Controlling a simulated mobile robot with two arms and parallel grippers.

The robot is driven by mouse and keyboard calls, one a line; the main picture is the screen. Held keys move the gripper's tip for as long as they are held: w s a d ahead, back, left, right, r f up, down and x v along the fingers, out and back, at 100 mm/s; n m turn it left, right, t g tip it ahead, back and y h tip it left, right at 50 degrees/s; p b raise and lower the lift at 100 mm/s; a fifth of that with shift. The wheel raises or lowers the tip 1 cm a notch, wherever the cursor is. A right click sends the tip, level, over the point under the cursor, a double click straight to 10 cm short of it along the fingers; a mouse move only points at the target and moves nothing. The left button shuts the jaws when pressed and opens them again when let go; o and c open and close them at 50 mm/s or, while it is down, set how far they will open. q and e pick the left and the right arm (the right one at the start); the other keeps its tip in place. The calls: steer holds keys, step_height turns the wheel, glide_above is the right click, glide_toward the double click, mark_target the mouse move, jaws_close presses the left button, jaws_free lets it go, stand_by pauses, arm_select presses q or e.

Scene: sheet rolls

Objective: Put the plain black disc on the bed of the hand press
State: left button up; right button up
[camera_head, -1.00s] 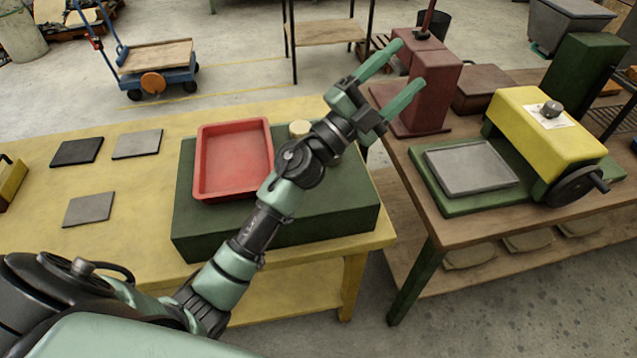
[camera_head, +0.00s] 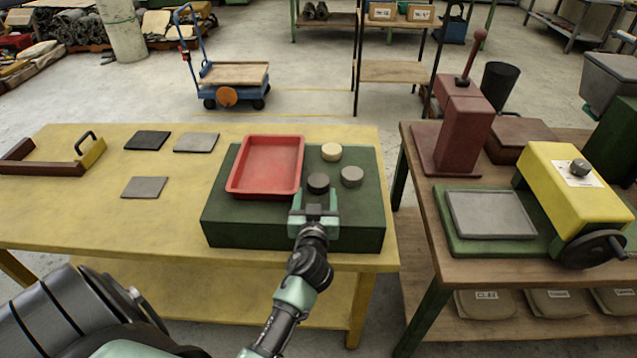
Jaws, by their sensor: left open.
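The plain black disc (camera_head: 318,183) lies on the dark green block (camera_head: 235,222), on the yellow table. A grey disc (camera_head: 352,176) and a cream disc (camera_head: 331,152) lie close to it, right and behind. My left gripper (camera_head: 315,198) is open, low over the front part of the block. Its fingers point toward the black disc, which shows just beyond and between the fingertips; I cannot tell whether they touch it. The hand press (camera_head: 465,120), maroon with a lever, stands on the right-hand wooden table with its flat base at the front. My right gripper is out of view.
A red tray (camera_head: 265,168) sits on the block, left of the discs. Several flat plates (camera_head: 147,140) and a handled tool (camera_head: 90,152) lie on the yellow table (camera_head: 60,220). A yellow roller machine (camera_head: 572,185) stands right of the press. A gap separates the tables.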

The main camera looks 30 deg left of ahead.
mark_target(318, 189)
arm_select(q)
steer(key=p+x, duration=0.1)
steer(key=x, duration=0.3)
steer(key=shift+w+d, duration=0.1)
steer(key=shift+w, duration=0.15)
steer(key=shift+w+a+f, duration=0.2)
steer(key=shift+w+f, duration=0.05)
steer(key=shift+w, duration=0.05)
steer(key=c, duration=1.3)
steer(key=shift+r, duration=0.15)
